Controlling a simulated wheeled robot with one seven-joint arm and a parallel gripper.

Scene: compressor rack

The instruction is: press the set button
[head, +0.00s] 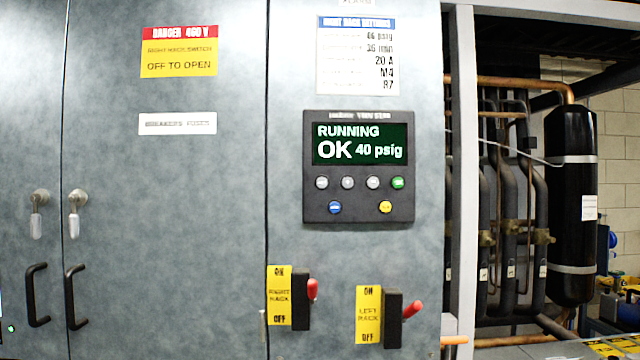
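A dark control panel (358,216) is mounted on the grey cabinet door, right of the picture's middle in the head view. Its lit screen (360,145) reads "RUNNING OK 40 psig". Below the screen is a row of three grey buttons, left (321,183), middle (347,183) and right (373,183), then a green button (398,183). Under them are a blue button (335,208) and a yellow button (386,207). The button labels are too small to read, so I cannot tell which is the set button. My gripper is not in view.
Two rack switches with red levers, right rack (312,289) and left rack (412,309), stick out below the panel. Door handles (72,297) are at the left. Pipes and a black tank (571,200) stand at the right. Nothing blocks the panel's front.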

